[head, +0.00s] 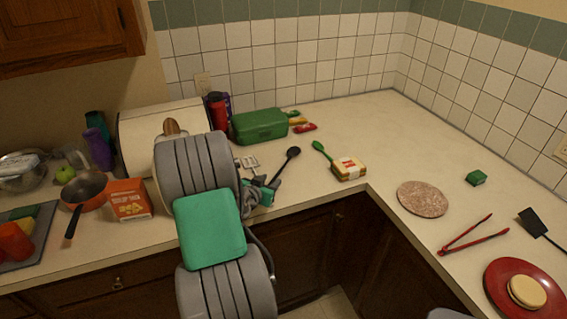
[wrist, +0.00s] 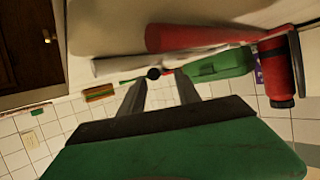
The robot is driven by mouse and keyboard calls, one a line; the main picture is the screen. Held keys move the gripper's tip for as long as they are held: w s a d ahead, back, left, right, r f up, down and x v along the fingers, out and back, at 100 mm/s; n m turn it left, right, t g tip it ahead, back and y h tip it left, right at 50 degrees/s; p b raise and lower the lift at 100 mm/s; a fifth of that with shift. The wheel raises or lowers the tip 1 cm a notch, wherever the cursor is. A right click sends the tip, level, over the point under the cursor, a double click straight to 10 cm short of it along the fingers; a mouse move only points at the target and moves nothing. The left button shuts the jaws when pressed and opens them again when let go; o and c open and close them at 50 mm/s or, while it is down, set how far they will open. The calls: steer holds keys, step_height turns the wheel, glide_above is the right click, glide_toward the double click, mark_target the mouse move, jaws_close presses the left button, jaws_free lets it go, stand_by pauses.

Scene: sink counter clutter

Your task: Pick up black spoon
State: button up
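The black spoon (head: 290,156) lies on the counter in the head view, its round bowl toward the back and its handle running down toward my gripper (head: 269,188). The handle's near end is partly hidden by the gripper. In the wrist view my gripper (wrist: 161,80) has its two grey fingers apart, with a gap between them. A small dark round shape, perhaps the spoon's bowl (wrist: 153,73), shows between the fingertips. I cannot tell whether the handle lies between the fingers or whether they touch it.
A green spoon (head: 321,149) and a sandwich (head: 349,168) lie right of the black spoon. A green box (head: 259,125) stands behind. In the wrist view a red object (wrist: 200,38) and a red bottle (wrist: 279,75) are close. Counter behind the sandwich is clear.

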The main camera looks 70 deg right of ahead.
mark_target(274, 178)
steer(key=x, duration=0.3)
jaws_close()
stand_by(0.3)
